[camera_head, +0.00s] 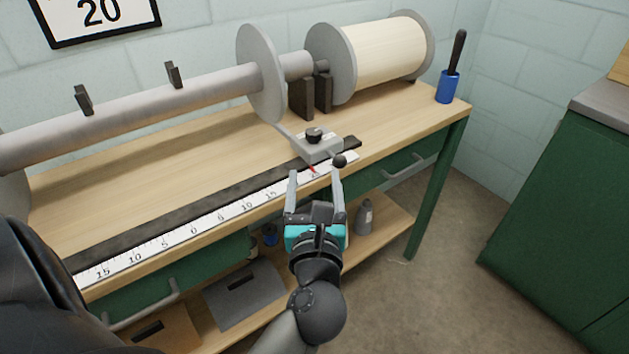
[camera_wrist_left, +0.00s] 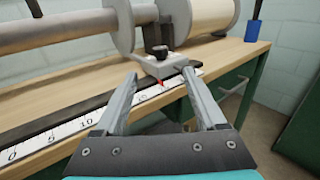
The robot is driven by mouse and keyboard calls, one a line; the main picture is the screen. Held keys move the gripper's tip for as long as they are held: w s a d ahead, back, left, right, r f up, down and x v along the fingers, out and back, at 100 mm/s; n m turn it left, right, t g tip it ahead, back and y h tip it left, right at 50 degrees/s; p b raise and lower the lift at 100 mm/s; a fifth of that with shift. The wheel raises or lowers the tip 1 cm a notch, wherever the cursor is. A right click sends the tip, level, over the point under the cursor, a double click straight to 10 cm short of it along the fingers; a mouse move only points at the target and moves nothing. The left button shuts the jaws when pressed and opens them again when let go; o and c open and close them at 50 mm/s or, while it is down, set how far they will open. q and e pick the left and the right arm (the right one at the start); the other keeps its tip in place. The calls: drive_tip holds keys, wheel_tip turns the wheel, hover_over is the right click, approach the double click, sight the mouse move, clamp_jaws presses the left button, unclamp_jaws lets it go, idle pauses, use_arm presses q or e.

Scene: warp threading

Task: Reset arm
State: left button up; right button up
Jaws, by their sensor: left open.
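My left gripper (camera_head: 315,173) is open and empty in the head view. Its two fingers point at the grey sliding block with a black knob (camera_head: 318,147) on the ruler rail, just in front of it. The left wrist view shows the open fingers (camera_wrist_left: 164,82) with the block (camera_wrist_left: 162,63) beyond them and a gap between. A red pointer on the block marks the white ruler (camera_head: 218,219), near its right end. My right gripper is not in view.
A wooden workbench (camera_head: 130,157) carries a long grey roller (camera_head: 140,113) and a cream-wound drum (camera_head: 388,50) at the back. A blue holder (camera_head: 448,88) stands at the right corner. Drawer handles (camera_head: 404,167) stick out in front. Open floor lies to the right, before a green cabinet (camera_head: 570,190).

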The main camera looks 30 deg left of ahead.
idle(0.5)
use_arm(q)
drive_tip(key=d+f+m+h+p, duration=0.3)
drive_tip(key=d+f+m+h, duration=0.15)
drive_tip(key=f+m, duration=0.85)
drive_tip(key=d+f+m+h+p, duration=0.2)
drive_tip(key=d+f+m+h, duration=0.25)
drive_tip(key=f+m, duration=0.8)
drive_tip(key=s+a+f+m+g+h+p, duration=0.2)
drive_tip(key=s+f+m+g, duration=0.4)
drive_tip(key=s+f+m, duration=0.55)
drive_tip(key=s+a+f+m+g+y+p, duration=0.1)
drive_tip(key=s+a+f+m+g, duration=0.2)
drive_tip(key=s, duration=0.5)
drive_tip(key=s+a+f+m+g, duration=0.3)
drive_tip(key=s+a+f+m, duration=0.1)
drive_tip(key=s, duration=0.5)
drive_tip(key=shift+f+m+g+y+p, duration=0.3)
drive_tip(key=shift+m+g+y+p, duration=0.1)
drive_tip(key=shift+m, duration=0.1)
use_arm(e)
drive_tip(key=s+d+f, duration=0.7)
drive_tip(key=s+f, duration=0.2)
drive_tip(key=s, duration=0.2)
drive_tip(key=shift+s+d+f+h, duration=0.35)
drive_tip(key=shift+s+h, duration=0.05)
use_arm(q)
drive_tip(key=shift+d, duration=0.1)
drive_tip(key=shift+c, duration=0.3)
